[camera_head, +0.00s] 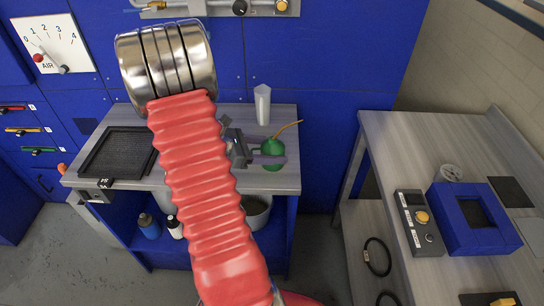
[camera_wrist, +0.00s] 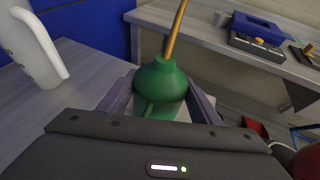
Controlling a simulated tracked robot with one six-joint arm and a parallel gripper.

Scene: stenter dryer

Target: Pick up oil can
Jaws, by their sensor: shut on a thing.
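The green oil can (camera_head: 272,148) with a thin brass spout is over the right part of the grey bench top, in the head view. My gripper (camera_head: 262,157) reaches it from the left, with its fingers at the can's body. In the wrist view the oil can (camera_wrist: 160,82) sits between the two fingers of my gripper (camera_wrist: 162,104), which are shut on it. The spout points up. The can's lower part is hidden, so I cannot tell whether it touches the bench.
A white container (camera_head: 262,104) stands behind the can. A black tray (camera_head: 118,152) lies at the bench's left. A second bench (camera_head: 440,150) at the right bears a blue device (camera_head: 474,218) and a grey control box (camera_head: 419,222). A gap separates the benches.

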